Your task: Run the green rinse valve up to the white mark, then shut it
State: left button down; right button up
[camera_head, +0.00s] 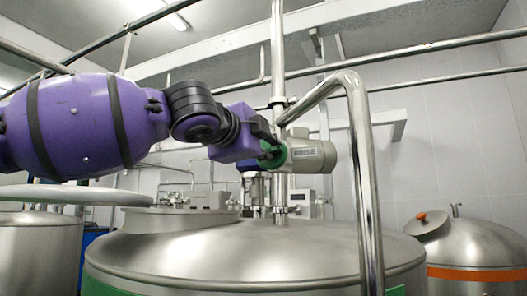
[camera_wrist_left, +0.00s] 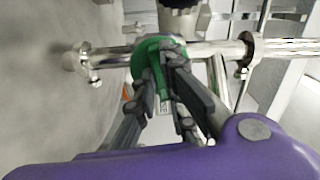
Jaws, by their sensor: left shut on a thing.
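The green rinse valve (camera_head: 274,160) sits on the upright steel pipe above the large tank in the head view, partly hidden behind my left gripper (camera_head: 267,148). In the left wrist view the green valve part (camera_wrist_left: 146,55) is curved and lies between the dark fingers of my left gripper (camera_wrist_left: 163,62). The fingers are shut on it. A small pale label with dark print (camera_wrist_left: 163,106) shows between the fingers; I cannot tell whether it is the white mark. My right gripper is in neither view.
A pale motor-like housing (camera_head: 312,156) sits right beside the valve. A bent steel pipe (camera_head: 358,130) rises in front, to the right. The large steel tank (camera_head: 250,258) lies below. A smaller tank with an orange band (camera_head: 470,250) stands at the right.

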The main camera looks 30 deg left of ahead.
pick_arm(q)
jog(key=n+b, duration=0.1)
jog(key=n, duration=0.7)
jog(key=shift+n+b, duration=0.4)
dwell(0.4)
jog(key=c, duration=1.8)
grip_release()
jog(key=shift+s, duration=0.1)
